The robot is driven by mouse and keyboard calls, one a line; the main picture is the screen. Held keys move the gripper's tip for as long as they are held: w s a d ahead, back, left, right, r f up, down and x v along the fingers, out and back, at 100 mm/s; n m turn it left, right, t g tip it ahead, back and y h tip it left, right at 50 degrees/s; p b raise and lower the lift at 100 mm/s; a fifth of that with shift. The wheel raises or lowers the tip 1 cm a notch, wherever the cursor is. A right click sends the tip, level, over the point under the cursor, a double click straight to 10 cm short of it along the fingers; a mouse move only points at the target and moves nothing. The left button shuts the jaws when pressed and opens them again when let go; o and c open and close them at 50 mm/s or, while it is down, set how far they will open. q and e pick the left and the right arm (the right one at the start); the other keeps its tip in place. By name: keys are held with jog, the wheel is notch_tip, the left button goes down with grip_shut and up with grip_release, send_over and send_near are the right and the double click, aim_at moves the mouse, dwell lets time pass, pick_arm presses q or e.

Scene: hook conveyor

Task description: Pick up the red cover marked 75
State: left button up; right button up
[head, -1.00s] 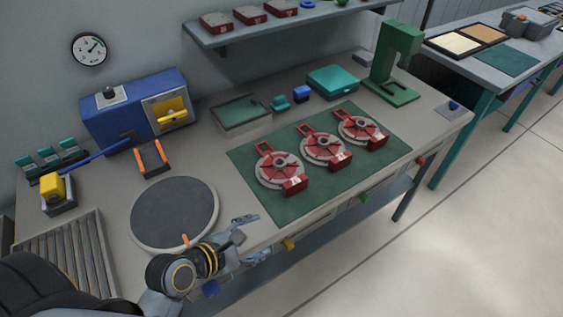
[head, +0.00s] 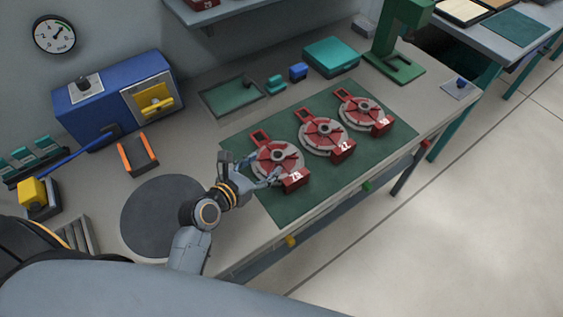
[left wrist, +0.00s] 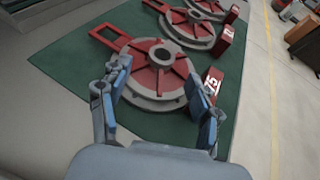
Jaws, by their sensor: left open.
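Three red covers on grey discs lie in a row on the green mat (head: 235,142). The nearest cover (head: 284,156) has a red handle loop and a red block with a white number. The number is small, but in the left wrist view this cover (left wrist: 182,68) seems to read 75. The middle cover (head: 325,131) and the far cover (head: 362,110) carry other blocks, hard to read. My left gripper (head: 249,171) is open and empty at the near-left edge of the nearest cover. In the left wrist view its fingers (left wrist: 157,78) straddle the near part of that cover; contact is unclear.
A dark round plate (head: 160,215) lies left of the mat. An orange-black holder (head: 137,153) and a blue box (head: 100,112) stand behind it. A shelf (head: 235,28) overhangs the back. A green stand (head: 395,50) stands at the back right.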

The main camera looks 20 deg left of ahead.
aim_at(278, 154)
pick_arm(q)
jog(key=shift+w+d+f+p, duration=0.15)
jog(key=shift+w+d+p, duration=0.25)
jog(key=shift+w, duration=0.4)
jog(key=shift+x, duration=1.2)
jog(key=shift+w+f, duration=0.2)
jog(key=shift+w, duration=0.15)
jog(key=shift+w+f, duration=0.1)
jog(key=shift+d, duration=0.1)
jog(key=c, duration=1.1)
grip_shut()
jog(key=shift+r, duration=0.25)
pick_arm(e)
jog(key=shift+w+a+r, duration=0.25)
jog(key=shift+w+r, duration=0.1)
jog(key=shift+w, duration=0.2)
jog(key=shift+w+a+r, duration=0.25)
jog(key=shift+w+r, duration=0.05)
jog(key=shift+w, duration=0.2)
